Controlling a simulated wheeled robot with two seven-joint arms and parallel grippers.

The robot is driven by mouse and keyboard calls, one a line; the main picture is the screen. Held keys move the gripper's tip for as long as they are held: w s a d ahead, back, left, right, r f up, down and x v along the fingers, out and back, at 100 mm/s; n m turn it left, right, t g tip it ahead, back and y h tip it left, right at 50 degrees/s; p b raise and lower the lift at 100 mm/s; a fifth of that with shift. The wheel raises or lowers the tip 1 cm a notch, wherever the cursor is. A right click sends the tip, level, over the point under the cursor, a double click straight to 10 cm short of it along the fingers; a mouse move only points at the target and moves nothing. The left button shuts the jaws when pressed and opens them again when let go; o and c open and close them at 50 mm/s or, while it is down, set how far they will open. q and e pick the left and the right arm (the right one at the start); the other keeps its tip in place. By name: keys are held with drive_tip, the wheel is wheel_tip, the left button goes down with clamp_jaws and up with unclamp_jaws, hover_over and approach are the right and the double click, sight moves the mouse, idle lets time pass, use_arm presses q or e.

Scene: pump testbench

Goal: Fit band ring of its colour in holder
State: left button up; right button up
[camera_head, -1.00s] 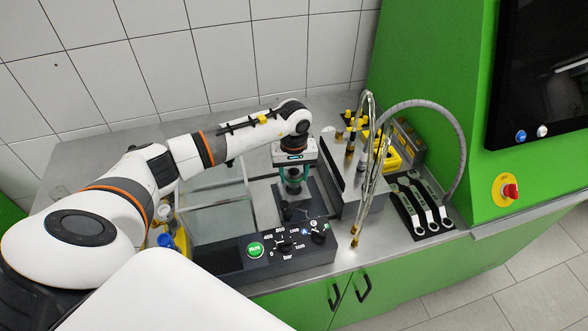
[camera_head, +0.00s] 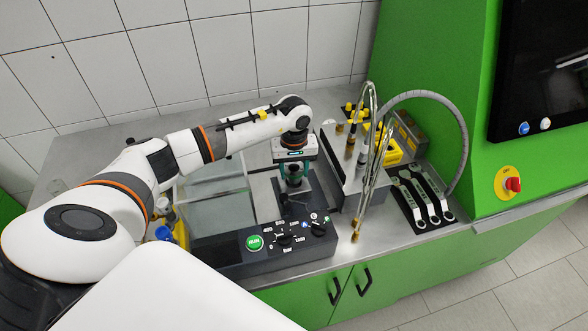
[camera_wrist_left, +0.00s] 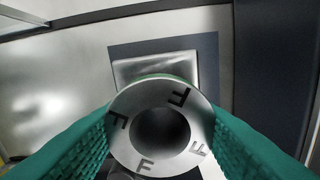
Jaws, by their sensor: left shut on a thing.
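My left gripper (camera_head: 294,178) points down over a dark block with a metal top (camera_head: 297,202) on the bench. In the left wrist view its teal ribbed fingers (camera_wrist_left: 160,140) are shut on a grey metal ring (camera_wrist_left: 122,103) with a dark round hole and several black letters F on its face. A thin green edge shows behind the ring's top. Beyond it lies a square metal plate (camera_wrist_left: 155,68) on a dark blue-grey base (camera_wrist_left: 208,62). The ring hides part of the plate, so I cannot tell whether they touch. My right gripper is not in view.
A control panel (camera_head: 260,258) with a green button and knobs stands in front. A metal box (camera_head: 350,185) with upright hoses (camera_head: 372,150) is close on the right. Wrenches (camera_head: 425,195) lie on a dark tray farther right. A clear case (camera_head: 215,190) stands left.

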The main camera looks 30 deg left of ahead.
use_arm(q)
drive_tip(key=shift+b, duration=0.35)
idle(0.5)
drive_tip(key=shift+f, duration=0.1)
idle(0.4)
drive_tip(key=shift+f+b, duration=1.05)
drive_tip(key=shift+b, duration=0.15)
drive_tip(key=shift+f, duration=0.1)
